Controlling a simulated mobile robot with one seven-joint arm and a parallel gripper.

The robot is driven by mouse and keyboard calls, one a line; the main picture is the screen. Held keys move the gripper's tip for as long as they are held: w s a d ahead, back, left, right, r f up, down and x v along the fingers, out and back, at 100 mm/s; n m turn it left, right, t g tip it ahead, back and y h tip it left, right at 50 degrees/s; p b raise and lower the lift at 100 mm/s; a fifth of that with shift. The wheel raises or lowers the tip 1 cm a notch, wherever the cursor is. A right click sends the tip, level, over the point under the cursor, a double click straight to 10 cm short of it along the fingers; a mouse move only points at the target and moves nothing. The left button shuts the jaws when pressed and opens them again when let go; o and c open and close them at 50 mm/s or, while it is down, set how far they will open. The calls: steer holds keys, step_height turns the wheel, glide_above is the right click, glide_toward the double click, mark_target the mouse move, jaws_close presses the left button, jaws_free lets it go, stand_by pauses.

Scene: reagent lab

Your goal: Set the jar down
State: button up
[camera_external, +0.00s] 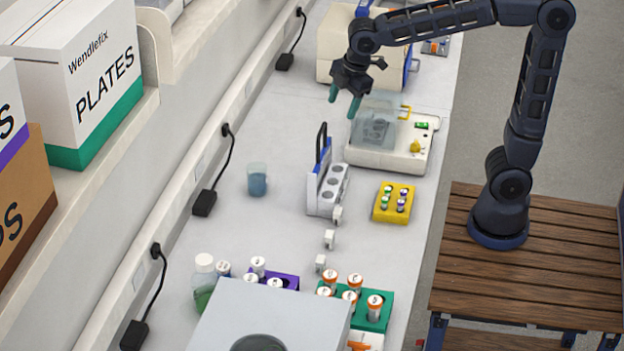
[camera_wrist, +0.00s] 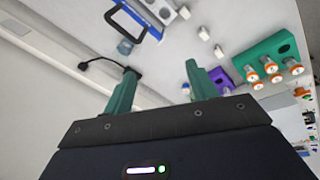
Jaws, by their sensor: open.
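My gripper (camera_external: 344,101) is high over the bench, in front of the beige machine and left of the balance's clear cover. In the wrist view its two green fingers (camera_wrist: 161,70) are spread apart with nothing between them. Several orange-capped jars (camera_external: 375,307) stand in the green rack (camera_external: 387,323) at the front of the bench, far from my gripper; they also show at the right in the wrist view (camera_wrist: 270,66). Several white-lidded jars (camera_external: 258,264) are at the purple rack (camera_external: 290,274). I cannot tell which jar the task means.
The white balance (camera_external: 388,159) has a clear cover (camera_external: 377,118). Several small white blocks (camera_external: 329,238) lie forward of the holder. The bench left of the holder is mostly clear.

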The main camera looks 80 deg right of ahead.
steer(key=s+d+f+m, duration=0.2)
steer(key=s+d+m, duration=0.1)
steer(key=s, duration=0.4)
steer(key=s+d+f+m+t, duration=0.1)
steer(key=s+d+m, duration=0.3)
steer(key=s, duration=0.4)
steer(key=s+d+f+m, duration=0.2)
steer(key=s+d+m, duration=0.2)
steer(key=s, duration=0.4)
steer(key=shift+d+f+t, duration=0.2)
steer(key=shift+f+t, duration=0.15)
steer(key=shift+t, duration=0.05)
steer(key=shift+s, duration=0.1)
